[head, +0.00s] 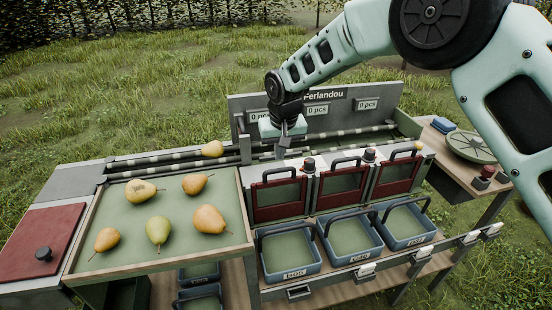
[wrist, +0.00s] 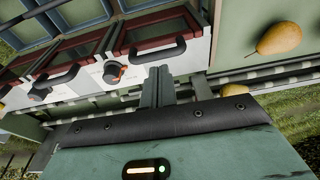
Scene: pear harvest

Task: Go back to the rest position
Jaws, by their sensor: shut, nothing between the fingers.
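My gripper (head: 284,146) is above the back of the station, over the rear roller rails and behind the red-framed hatches. It points down with its fingers together and nothing between them. In the wrist view the gripper (wrist: 178,85) shows its two fingers beside the white hatch housing. Several pears lie on the green sorting tray (head: 150,262) at the left, among them a green-yellow pear (head: 158,230) and an orange-yellow pear (head: 209,219). Another pear (head: 212,149) rests on the rear rails, left of my gripper. One pear (wrist: 283,38) shows large in the wrist view.
Three hatches with black handles, such as the left hatch (head: 279,196), stand below my gripper. Blue-grey crates, such as the left crate (head: 290,277), sit in front. The sign panel (head: 384,121) rises behind. A round green plate (head: 471,146) lies at the right. Grass surrounds the station.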

